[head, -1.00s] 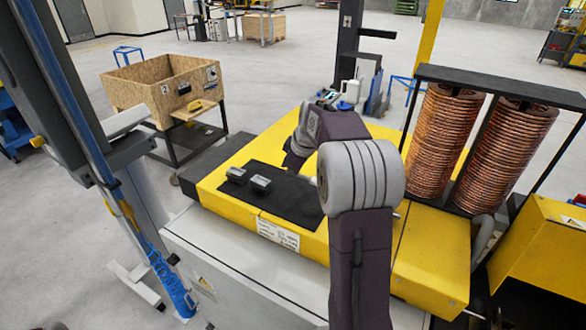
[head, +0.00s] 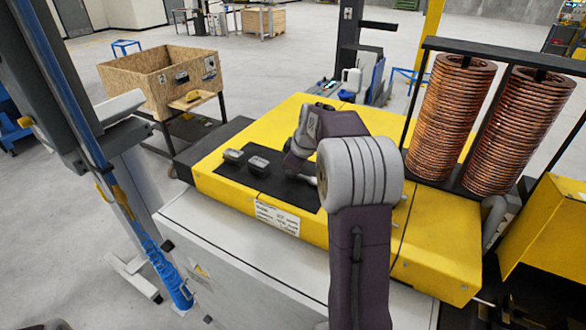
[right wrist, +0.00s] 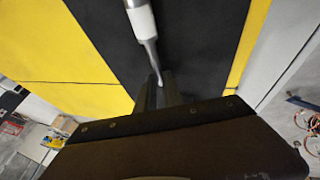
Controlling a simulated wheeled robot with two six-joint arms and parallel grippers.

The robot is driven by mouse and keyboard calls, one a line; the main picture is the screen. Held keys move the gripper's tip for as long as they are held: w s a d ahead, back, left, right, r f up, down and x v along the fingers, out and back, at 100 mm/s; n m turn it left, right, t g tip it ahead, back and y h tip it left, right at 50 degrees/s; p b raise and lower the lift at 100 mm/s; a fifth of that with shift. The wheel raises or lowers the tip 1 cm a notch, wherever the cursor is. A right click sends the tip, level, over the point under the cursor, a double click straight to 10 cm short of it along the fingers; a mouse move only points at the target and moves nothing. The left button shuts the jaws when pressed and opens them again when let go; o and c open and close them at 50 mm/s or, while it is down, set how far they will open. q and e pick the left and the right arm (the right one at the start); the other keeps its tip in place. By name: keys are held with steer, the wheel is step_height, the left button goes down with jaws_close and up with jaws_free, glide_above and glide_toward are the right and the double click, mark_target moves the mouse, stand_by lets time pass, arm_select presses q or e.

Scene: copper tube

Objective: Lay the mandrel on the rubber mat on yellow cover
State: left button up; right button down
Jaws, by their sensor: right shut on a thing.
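The mandrel (right wrist: 142,28), a pale rod with a white collar and a thin grey end, shows in the right wrist view. My right gripper (right wrist: 158,92) is shut on its thin end. The black rubber mat (head: 285,190) lies on the yellow cover (head: 235,190), and the mat (right wrist: 105,30) shows behind the mandrel in the wrist view. I cannot tell whether the mandrel touches the mat. My left gripper is not in view.
Copper coils (head: 445,125) stand in a black rack at right. A wooden crate (head: 150,75) is at back left. The mat's front strip is clear.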

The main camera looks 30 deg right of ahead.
steer(key=c, duration=1.4)
jaws_free()
steer(key=b+v, duration=0.1)
steer(key=v, duration=0.8)
